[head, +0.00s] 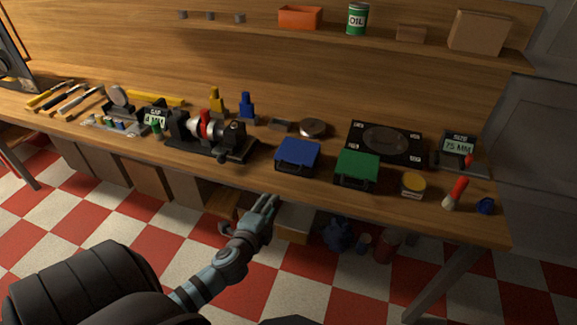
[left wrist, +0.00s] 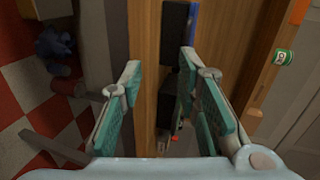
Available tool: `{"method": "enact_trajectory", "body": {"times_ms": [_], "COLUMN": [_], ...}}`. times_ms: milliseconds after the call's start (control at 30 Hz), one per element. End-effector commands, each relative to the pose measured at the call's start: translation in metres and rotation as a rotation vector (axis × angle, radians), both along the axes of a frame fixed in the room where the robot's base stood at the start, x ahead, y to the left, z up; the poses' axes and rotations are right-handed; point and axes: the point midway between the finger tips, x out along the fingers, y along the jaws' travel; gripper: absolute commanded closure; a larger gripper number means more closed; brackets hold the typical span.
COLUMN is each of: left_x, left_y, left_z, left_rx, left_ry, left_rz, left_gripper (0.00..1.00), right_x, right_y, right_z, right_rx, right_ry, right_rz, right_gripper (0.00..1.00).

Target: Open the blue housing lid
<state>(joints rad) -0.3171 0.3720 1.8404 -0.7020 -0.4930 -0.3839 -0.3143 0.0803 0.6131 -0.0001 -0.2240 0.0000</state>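The blue housing lid (head: 298,150) sits flat and shut on a dark box near the bench's front edge, in the middle of the head view. A dark handle-like part shows at its front. My left gripper (head: 267,201) is in front of the bench edge, below and slightly left of the blue housing and apart from it. In the left wrist view my left gripper (left wrist: 160,60) has its fingers spread with nothing held. My right gripper is not in view.
A green-lidded box (head: 357,167) stands just right of the blue one. A clamp-like fixture (head: 207,135) is to its left, a round tin (head: 312,128) behind. The bench edge runs between gripper and housing.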

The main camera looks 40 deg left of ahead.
Motion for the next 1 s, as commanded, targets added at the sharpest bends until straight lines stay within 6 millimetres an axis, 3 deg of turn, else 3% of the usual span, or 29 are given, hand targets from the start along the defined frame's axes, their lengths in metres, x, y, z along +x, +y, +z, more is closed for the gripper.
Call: {"method": "enact_trajectory", "body": {"times_ms": [33,133,300,600,767,1000], "left_x": [0.005,0.015,0.050,0.123,0.138,0.141], "left_y": [-0.001,-0.001,0.012,0.037,0.042,0.043], "left_z": [0.021,0.035,0.026,0.007,0.004,0.004], "left_rx": [0.040,0.075,0.073,0.069,0.068,0.068], "left_ry": [-0.033,-0.059,-0.061,-0.059,-0.058,-0.057], "left_rz": [-0.014,-0.023,-0.021,-0.021,-0.022,-0.023], "left_gripper": [0.70,0.70,0.70,0.70,0.70,0.70], "right_x": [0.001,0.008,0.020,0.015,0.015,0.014], "right_y": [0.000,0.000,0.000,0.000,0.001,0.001], "right_z": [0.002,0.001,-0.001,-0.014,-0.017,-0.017], "right_rx": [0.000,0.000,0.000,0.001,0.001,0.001], "right_ry": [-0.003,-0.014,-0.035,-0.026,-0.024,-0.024], "right_rz": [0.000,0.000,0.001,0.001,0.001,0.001], "right_gripper": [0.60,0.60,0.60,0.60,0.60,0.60]}}
